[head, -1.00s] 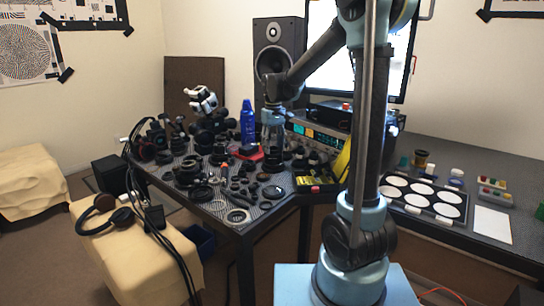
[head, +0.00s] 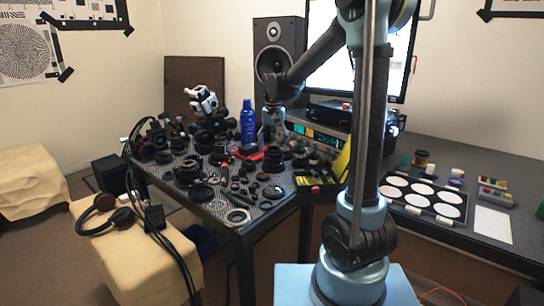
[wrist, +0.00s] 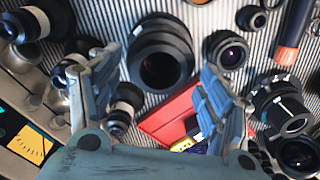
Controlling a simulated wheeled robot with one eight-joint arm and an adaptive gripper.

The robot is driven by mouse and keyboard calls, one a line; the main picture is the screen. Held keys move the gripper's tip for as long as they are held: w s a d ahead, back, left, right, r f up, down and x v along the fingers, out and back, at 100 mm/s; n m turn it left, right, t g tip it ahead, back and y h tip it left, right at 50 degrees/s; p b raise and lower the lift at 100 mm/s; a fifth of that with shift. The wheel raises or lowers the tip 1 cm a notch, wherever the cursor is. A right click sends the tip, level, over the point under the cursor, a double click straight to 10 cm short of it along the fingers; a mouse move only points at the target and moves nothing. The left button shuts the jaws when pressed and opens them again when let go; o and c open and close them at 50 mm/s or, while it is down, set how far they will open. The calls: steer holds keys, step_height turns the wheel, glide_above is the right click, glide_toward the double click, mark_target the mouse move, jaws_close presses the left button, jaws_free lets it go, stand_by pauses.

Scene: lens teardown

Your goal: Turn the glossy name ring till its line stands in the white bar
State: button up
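My gripper (wrist: 162,64) is open in the wrist view, its blue fingers wide apart with nothing between the pads. A large black lens or ring stack (wrist: 161,55) with a dark round opening shows between and beyond the fingertips, apart from them. A black barrel (wrist: 283,108) with a pale bar-like mark lies to the right of the right finger. I cannot tell which part is the glossy name ring, and its line is not readable. In the head view my gripper (head: 273,122) hangs over the back of the bench, too small to make out its fingers.
A red tray (wrist: 168,118) lies below the large lens. Several other lenses crowd around, including a small one (wrist: 230,52) at its right. A blue bottle (head: 248,122) stands left of my gripper. The dark bench (head: 215,207) is cluttered with rings and lens parts.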

step_height(320, 180, up, 11)
steer(key=s+d, duration=0.8)
steer(key=s+d+f, duration=0.4)
steer(key=s+f, duration=0.2)
steer(key=s, duration=0.2)
steer(key=s+d+f+t, duration=0.1)
steer(key=s+d+f, duration=0.3)
steer(key=s+f, duration=0.3)
steer(key=s+d+f+n+t, duration=0.1)
steer(key=s+d+f, duration=0.4)
steer(key=s, duration=0.4)
steer(key=shift+f, duration=0.9)
steer(key=shift+d, duration=0.1)
